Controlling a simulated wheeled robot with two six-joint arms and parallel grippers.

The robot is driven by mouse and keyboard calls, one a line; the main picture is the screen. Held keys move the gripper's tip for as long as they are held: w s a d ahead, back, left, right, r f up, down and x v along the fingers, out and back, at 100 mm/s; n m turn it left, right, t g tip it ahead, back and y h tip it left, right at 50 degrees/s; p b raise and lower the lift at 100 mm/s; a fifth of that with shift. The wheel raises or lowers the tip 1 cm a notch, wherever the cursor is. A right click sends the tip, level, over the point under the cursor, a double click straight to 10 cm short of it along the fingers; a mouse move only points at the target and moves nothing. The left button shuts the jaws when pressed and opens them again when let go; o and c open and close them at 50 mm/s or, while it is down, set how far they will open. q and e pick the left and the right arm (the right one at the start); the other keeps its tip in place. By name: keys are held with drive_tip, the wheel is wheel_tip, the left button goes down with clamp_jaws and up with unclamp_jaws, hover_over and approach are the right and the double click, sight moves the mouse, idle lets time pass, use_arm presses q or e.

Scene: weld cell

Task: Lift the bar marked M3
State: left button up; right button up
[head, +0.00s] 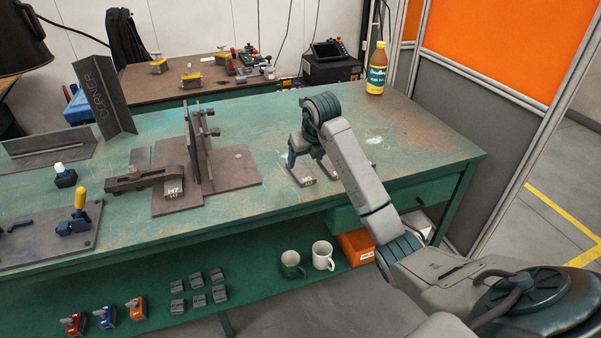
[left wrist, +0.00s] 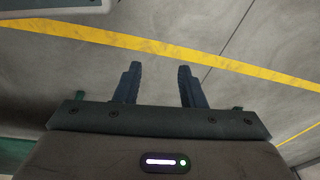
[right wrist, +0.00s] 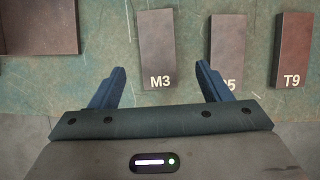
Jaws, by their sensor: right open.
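The bar marked M3 is a flat dark grey block with white lettering. In the right wrist view the M3 bar (right wrist: 157,48) lies on the green worktop, its marked end between my right fingertips. My right gripper (right wrist: 160,76) is open, one finger on each side of the bar, apart from it. In the head view the M3 bar (head: 303,178) lies near the bench's front edge, partly hidden by my right gripper (head: 303,156). My left gripper (left wrist: 156,82) is open and empty over bare floor in the left wrist view.
Right of M3 lie a bar whose mark is partly hidden by my finger (right wrist: 227,45) and a bar marked T9 (right wrist: 292,50). A steel fixture (head: 225,168) stands left of M3. A bottle (head: 377,70) stands at the back right. The worktop's right end is largely clear.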

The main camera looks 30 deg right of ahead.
sight(301, 171)
drive_tip(key=x, duration=0.5)
drive_tip(key=shift+w+a+f+p, duration=0.15)
drive_tip(key=shift+w+f+p, duration=0.05)
drive_tip(key=shift+f+p, duration=0.2)
use_arm(q)
drive_tip(key=shift+s+f, duration=0.3)
drive_tip(key=shift+f, duration=0.3)
drive_tip(key=shift+s+f, duration=0.3)
drive_tip(key=shift+f, duration=0.3)
drive_tip(key=shift+a, duration=0.1)
use_arm(e)
drive_tip(key=shift+r, duration=0.1)
drive_tip(key=shift+c, duration=0.4)
drive_tip(key=c, duration=1)
